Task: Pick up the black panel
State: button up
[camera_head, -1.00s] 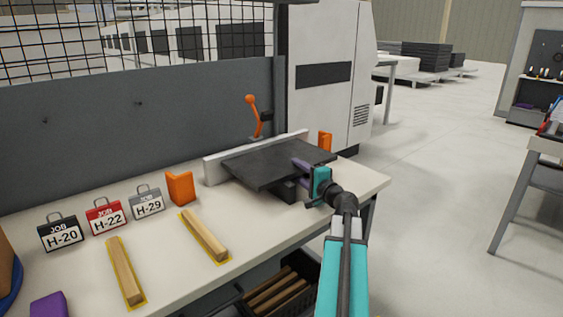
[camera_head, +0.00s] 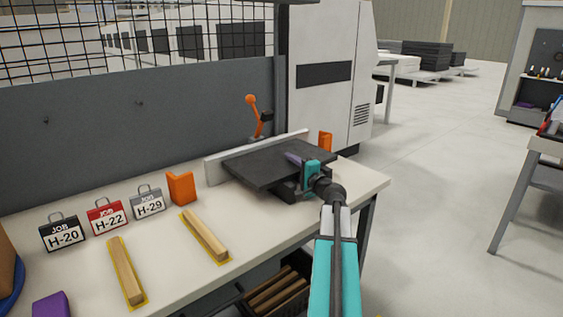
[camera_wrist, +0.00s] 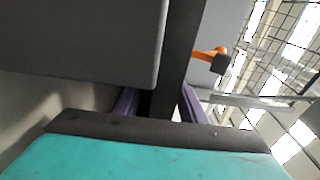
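The black panel (camera_head: 270,165) lies flat and raised above the bench on a dark support, in front of a pale fence. My gripper (camera_head: 299,166) is at its right front edge, with one purple finger over the top face. The lower finger is hidden in the head view. In the wrist view, the panel's dark edge (camera_wrist: 179,60) stands between the two purple fingers of my gripper (camera_wrist: 158,104). A gap shows on the left finger's side; the right finger looks close to the panel, contact unclear.
A grey block (camera_wrist: 80,45) fills the left of the wrist view. An orange-knobbed lever (camera_head: 256,115) stands behind the panel. The bench (camera_head: 165,270) also holds orange brackets (camera_head: 181,187), wooden strips (camera_head: 205,235) and job tags (camera_head: 107,216). Open floor lies to the right.

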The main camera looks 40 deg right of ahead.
jog(key=shift+c, duration=0.3)
grip_shut()
dwell(1.2)
jog(key=shift+r, duration=0.1)
